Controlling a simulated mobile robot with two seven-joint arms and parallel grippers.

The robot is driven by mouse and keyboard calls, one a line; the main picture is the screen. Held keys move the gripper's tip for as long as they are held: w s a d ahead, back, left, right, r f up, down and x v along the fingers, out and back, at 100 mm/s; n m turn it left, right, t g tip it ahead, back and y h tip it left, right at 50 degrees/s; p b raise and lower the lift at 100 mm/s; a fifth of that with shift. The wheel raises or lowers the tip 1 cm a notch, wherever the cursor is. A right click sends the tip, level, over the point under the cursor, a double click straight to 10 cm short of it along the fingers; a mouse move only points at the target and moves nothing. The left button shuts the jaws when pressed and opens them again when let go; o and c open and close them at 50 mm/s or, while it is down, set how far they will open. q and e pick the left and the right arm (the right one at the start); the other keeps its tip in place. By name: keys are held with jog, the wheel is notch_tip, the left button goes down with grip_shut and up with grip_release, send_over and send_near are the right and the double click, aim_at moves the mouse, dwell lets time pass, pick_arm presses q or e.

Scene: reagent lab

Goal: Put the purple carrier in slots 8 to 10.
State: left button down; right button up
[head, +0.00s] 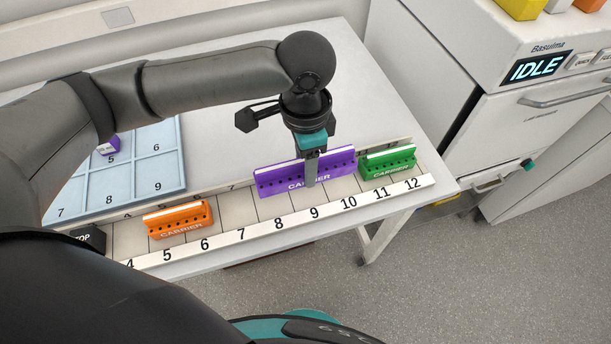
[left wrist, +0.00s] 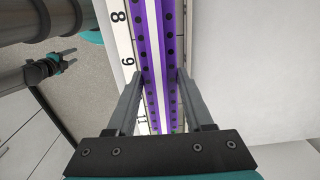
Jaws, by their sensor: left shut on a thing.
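The purple carrier (head: 270,182) is a long purple bar with a white top stripe and rows of dark holes. It stands upright along the rail over slots 8 to 10. My left gripper (head: 310,182) is shut on its middle from above; the left wrist view shows the fingers (left wrist: 157,100) on both sides of the carrier (left wrist: 146,45). The numbered rail (head: 262,229) shows a wider strip in front of this carrier than in front of the others. I cannot tell whether it touches the rail. My right gripper (left wrist: 68,60) shows small in the left wrist view, its fingers apart and empty.
The orange carrier (head: 180,220) stands at slots 5 and 6. The green carrier (head: 388,163) stands at slots 11 and 12, close to the purple one's right end. A blue numbered tray (head: 118,178) lies behind the rail. A white machine reading IDLE (head: 536,68) stands at right.

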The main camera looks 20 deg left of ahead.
pick_arm(q)
notch_tip(320, 180, down, 4)
jog(key=shift+f+b, duration=0.25)
jog(key=shift+b, duration=0.2)
jog(key=shift+f, duration=0.1)
jog(key=shift+f, duration=0.1)
jog(key=c, duration=0.6)
grip_release()
notch_tip(320, 180, up, 12)
jog(key=p, duration=0.2)
jog(key=shift+p, duration=0.35)
